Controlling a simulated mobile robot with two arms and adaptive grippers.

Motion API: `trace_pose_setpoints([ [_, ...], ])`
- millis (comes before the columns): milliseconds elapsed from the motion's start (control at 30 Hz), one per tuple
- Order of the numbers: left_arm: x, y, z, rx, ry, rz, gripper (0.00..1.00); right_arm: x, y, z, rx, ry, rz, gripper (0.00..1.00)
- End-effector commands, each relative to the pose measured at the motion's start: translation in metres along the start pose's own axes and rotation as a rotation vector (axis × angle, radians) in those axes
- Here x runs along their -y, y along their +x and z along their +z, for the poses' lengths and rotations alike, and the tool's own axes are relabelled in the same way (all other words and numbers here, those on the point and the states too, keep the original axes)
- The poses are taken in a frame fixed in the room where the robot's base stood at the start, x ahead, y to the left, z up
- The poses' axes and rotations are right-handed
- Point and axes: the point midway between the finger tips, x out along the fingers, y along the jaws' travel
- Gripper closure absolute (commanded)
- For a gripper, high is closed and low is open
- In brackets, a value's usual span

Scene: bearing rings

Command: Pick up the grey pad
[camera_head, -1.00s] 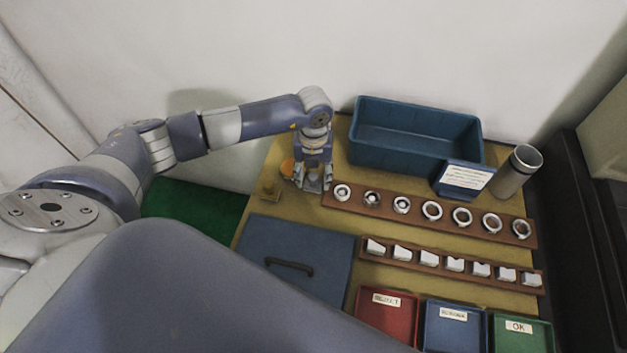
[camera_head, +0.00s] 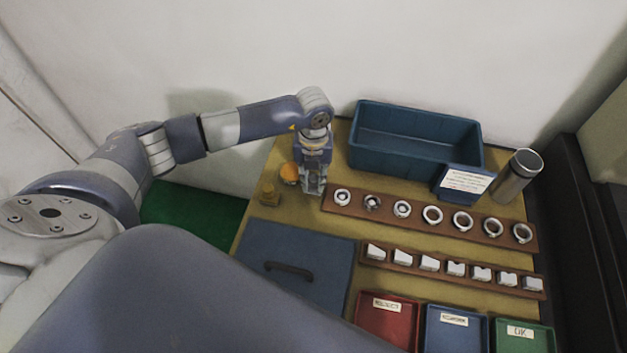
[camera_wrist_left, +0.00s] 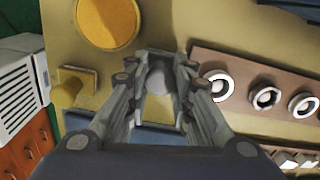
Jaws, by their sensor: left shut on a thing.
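My left gripper (camera_head: 313,190) points down at the left end of the upper brown rack. In the left wrist view my left gripper (camera_wrist_left: 158,105) has its two fingers on either side of the grey pad (camera_wrist_left: 156,82), which shows as a small grey piece between them. The gripper is shut on the pad. In the head view the fingers mostly hide the pad. I cannot tell whether it is clear of the table. My right gripper is not in view.
An orange round thing (camera_head: 289,173) and a small yellow-brown block (camera_head: 269,194) stand just left of the gripper. The upper rack (camera_head: 480,229) of metal rings lies close on the right. A blue bin (camera_head: 415,140) stands behind; a blue lidded case (camera_head: 300,258) lies in front.

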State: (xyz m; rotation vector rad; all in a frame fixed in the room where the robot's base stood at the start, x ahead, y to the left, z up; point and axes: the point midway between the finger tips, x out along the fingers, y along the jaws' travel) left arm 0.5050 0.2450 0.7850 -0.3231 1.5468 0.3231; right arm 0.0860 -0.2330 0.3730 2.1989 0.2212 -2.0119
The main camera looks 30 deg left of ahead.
Motion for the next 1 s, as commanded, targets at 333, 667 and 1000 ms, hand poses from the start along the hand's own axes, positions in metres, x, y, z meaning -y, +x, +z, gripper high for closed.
trace_pose_setpoints([
  [333,0.020,-0.026,-0.037,-0.001,0.008,-0.003,1.00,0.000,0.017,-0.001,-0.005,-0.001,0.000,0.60],
  [667,0.057,-0.034,-0.109,-0.001,0.007,-0.003,1.00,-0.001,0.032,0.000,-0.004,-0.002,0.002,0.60],
  [1000,0.072,-0.039,-0.141,0.000,0.002,0.000,1.00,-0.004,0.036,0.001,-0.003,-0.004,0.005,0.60],
])
